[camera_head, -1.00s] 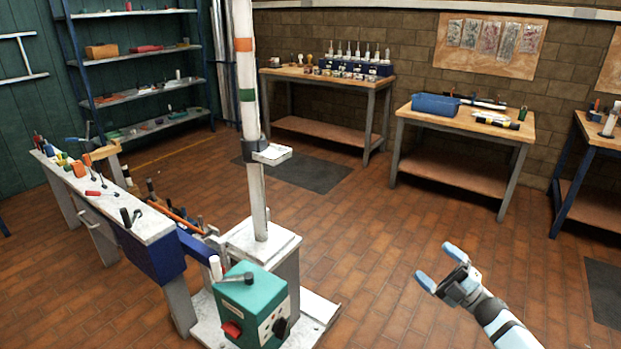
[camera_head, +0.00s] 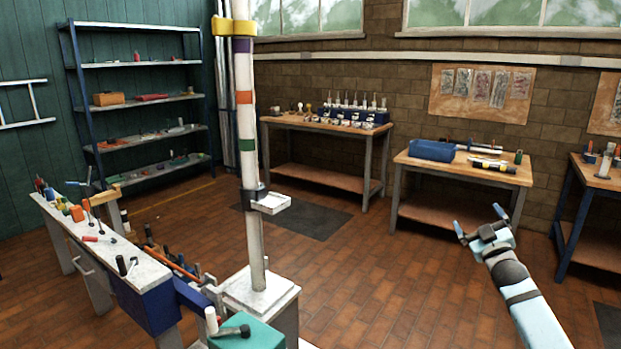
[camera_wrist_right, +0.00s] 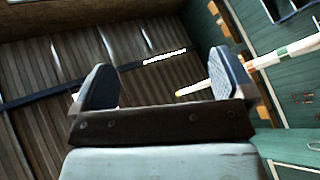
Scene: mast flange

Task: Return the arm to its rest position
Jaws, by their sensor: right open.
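My right gripper (camera_head: 480,222) is raised over the brick floor at the right of the head view, in front of the right-hand workbench. Its two fingers stand apart with nothing between them. In the right wrist view the open fingers (camera_wrist_right: 165,88) point toward the slatted ceiling, and the gap between them is empty. My left gripper is in neither view.
The white banded mast (camera_head: 247,120) stands left of the arm, with a small bracket (camera_head: 270,203). A narrow white bench (camera_head: 100,240) with tools and a teal box (camera_head: 250,333) stand near it. Workbenches (camera_head: 462,172) line the back wall. Floor around the gripper is clear.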

